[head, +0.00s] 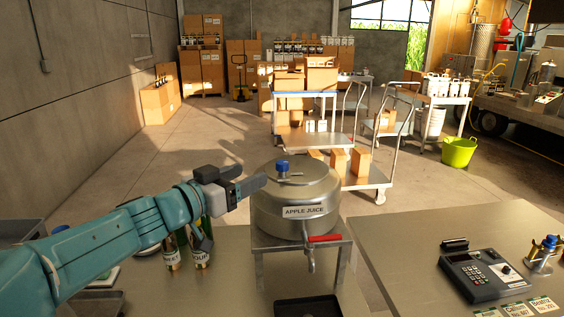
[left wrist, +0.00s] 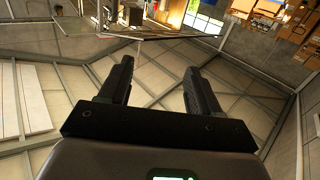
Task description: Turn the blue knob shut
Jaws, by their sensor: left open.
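A blue knob (head: 282,167) stands on the lid of a round steel tank (head: 268,215) labelled "APPLE JUICE". My right gripper is not in view.
The tank stands on a metal stand (head: 340,258) with a red-handled tap (head: 325,238) in front, above a black tray (head: 307,307). Bottles (head: 171,252) stand under my left arm. A card terminal (head: 484,274) and another blue-topped fitting (head: 549,243) are on the right table.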

